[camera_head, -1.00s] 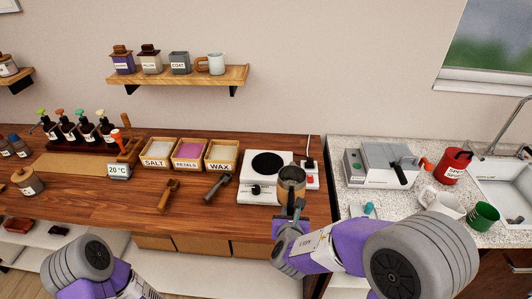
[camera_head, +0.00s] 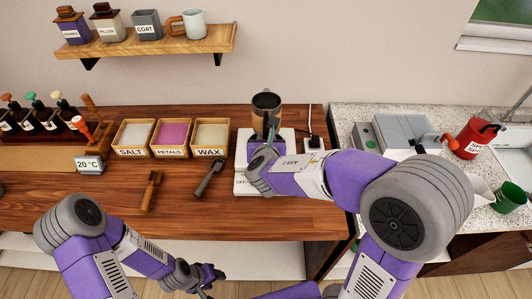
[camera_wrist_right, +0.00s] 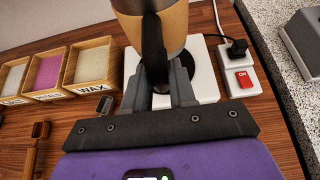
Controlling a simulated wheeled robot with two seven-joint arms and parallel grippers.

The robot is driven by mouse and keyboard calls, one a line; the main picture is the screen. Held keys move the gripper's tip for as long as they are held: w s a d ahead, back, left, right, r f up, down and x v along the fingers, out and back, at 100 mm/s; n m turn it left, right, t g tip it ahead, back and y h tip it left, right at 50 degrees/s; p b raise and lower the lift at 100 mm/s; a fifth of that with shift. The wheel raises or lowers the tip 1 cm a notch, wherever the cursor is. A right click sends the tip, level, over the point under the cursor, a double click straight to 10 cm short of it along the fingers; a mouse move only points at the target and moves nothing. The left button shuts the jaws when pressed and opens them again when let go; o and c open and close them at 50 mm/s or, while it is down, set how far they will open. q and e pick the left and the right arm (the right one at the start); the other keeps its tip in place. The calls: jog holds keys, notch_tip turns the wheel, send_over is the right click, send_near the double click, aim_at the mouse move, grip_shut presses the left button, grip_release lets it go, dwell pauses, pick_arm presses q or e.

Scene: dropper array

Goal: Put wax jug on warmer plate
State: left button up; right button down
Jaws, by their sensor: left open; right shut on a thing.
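The wax jug (camera_head: 266,105) is a metal cup with a tan band and a dark handle. My right gripper (camera_head: 267,137) is shut on its handle and holds it upright. The right wrist view shows the jug (camera_wrist_right: 178,22) over the black round plate (camera_wrist_right: 207,88) of the white warmer (camera_wrist_right: 203,52); I cannot tell whether its base touches. In the head view my arm and the jug hide most of the warmer (camera_head: 243,184). My left gripper (camera_head: 211,279) is open and empty, low in front of the table.
Boxes labelled salt (camera_head: 135,138), petals (camera_head: 172,138) and wax (camera_head: 210,138) stand left of the warmer. A dark-headed tool (camera_head: 208,178) lies before them. A power strip with a red switch (camera_wrist_right: 244,79) sits right of the warmer. A shelf (camera_head: 150,42) hangs above.

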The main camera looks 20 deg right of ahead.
notch_tip(320, 180, down, 4)
jog(key=shift+w+r+b, duration=0.15)
jog(key=shift+b, duration=0.45)
pick_arm(q)
jog(key=shift+w+f+b, duration=0.1)
jog(key=shift+f+b, duration=0.9)
jog(key=shift+f, duration=0.95)
pick_arm(e)
jog(key=shift+f, duration=2.1)
pick_arm(q)
jog(key=shift+f, duration=0.1)
pick_arm(e)
jog(key=c, duration=0.9)
grip_release()
jog(key=shift+f, duration=0.15)
jog(key=shift+r, duration=0.2)
pick_arm(q)
jog(key=shift+r+p, duration=0.4)
jog(key=shift+r, duration=0.1)
pick_arm(e)
jog(key=shift+v, duration=6.05)
